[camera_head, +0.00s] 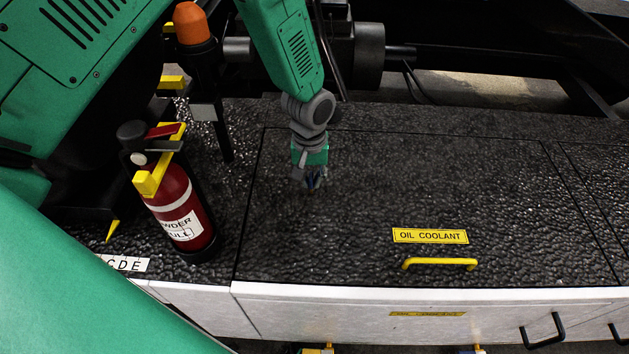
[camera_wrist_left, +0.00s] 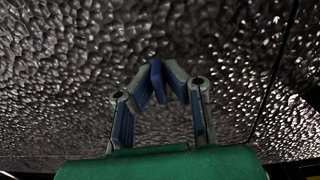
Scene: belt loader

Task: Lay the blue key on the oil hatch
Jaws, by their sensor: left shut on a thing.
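The oil hatch (camera_head: 480,185) is a dark, bumpy panel with thin seams, a yellow "OIL COOLANT" label (camera_head: 430,236) and a yellow handle (camera_head: 440,263) near its front edge. My left gripper (camera_head: 312,182) is over the left part of this panel. It is shut on the blue key (camera_wrist_left: 157,82), of which a small blue piece shows between the fingertips in the left wrist view. The dark panel fills the background there; the gap between key and panel is hard to judge. My right gripper is not in view.
A red fire extinguisher (camera_head: 184,212) with a yellow bracket stands left of the hatch. An orange-topped post (camera_head: 192,24) is behind it. Black handles (camera_head: 543,333) sit on the white front face. The hatch surface right of my gripper is clear.

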